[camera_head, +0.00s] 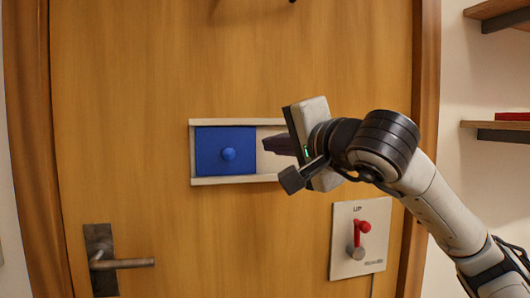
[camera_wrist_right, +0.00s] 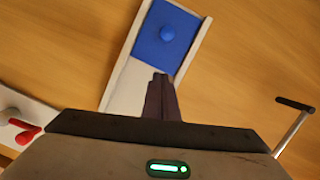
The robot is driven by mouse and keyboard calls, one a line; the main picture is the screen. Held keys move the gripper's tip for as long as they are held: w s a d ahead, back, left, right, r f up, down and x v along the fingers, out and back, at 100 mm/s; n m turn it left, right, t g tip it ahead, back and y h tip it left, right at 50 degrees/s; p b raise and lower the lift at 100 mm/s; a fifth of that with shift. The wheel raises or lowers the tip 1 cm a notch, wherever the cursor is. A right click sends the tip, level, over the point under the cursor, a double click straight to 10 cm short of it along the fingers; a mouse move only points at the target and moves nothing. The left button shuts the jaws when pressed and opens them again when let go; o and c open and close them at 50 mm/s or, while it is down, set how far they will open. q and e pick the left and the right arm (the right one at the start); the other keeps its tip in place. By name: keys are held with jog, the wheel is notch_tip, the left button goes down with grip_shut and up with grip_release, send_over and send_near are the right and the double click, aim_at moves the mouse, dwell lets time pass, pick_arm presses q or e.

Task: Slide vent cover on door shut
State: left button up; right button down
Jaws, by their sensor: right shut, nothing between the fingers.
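The frame's pale inside shows to the right of the cover. My right gripper (camera_head: 268,145) is shut and empty, its fingertips in front of the frame just right of the cover. The gripper hides the frame's right end. My left gripper is not in view.
A panel (camera_head: 342,268) marked UP with a red lever (camera_head: 360,232) is on the door at lower right, close under my right arm. A door handle (camera_head: 125,264) is at lower left. Shelves (camera_head: 500,125) stand out from the wall at right.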

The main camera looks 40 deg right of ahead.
jog(key=v, duration=0.6)
jog(key=shift+s, duration=0.25)
jog(key=shift+a, duration=0.2)
